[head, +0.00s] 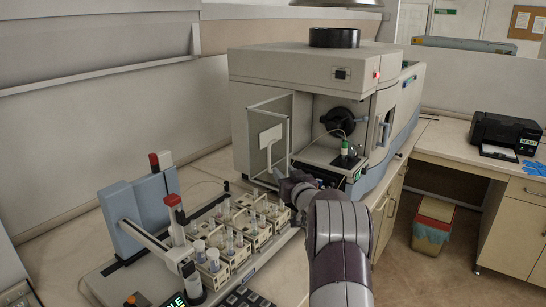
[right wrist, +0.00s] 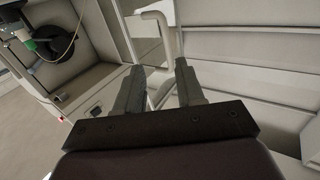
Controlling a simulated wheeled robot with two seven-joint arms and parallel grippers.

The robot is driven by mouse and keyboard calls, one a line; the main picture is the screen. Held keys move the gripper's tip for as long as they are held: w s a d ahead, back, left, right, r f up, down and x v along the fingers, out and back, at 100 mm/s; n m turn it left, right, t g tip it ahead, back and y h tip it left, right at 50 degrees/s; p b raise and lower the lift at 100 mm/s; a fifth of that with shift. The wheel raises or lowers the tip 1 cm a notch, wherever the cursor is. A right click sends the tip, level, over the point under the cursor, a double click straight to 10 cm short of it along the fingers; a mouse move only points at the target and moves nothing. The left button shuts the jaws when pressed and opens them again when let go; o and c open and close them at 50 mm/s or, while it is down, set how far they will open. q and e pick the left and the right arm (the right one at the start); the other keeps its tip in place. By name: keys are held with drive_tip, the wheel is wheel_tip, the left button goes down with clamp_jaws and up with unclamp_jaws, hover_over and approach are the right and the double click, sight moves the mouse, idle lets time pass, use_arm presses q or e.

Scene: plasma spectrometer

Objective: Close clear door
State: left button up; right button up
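The clear door (head: 268,138) of the spectrometer (head: 300,70) stands swung open on the left of the sample chamber in the head view. It is a see-through panel in a pale frame, with a pale bar handle (head: 272,160) low on it. My right gripper (head: 280,180) is close to the door's lower edge. In the right wrist view the two fingers of my right gripper (right wrist: 158,80) are apart. The curved white handle (right wrist: 167,38) shows just beyond and between the fingertips; I cannot tell if they touch it. My left gripper is out of view.
An autosampler (head: 150,205) with several racks of vials (head: 240,235) stands left of my right arm. The open chamber holds a black round part (head: 338,120) and a green-labelled fitting (head: 344,148). A printer (head: 505,132) and a bin (head: 432,225) are at the right.

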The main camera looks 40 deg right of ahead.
sight(270, 158)
drive_tip(key=p+x, duration=0.1)
drive_tip(key=x, duration=0.2)
drive_tip(key=a+p+x, duration=0.1)
drive_tip(key=x, duration=0.1)
drive_tip(key=r+p+x, duration=0.1)
drive_tip(key=x, duration=0.2)
drive_tip(key=shift+w+p, duration=0.4)
drive_tip(key=shift+w, duration=0.15)
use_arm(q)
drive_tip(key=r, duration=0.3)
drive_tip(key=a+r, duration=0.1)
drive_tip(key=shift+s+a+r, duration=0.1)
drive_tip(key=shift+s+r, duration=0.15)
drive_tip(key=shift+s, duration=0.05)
use_arm(e)
clamp_jaws()
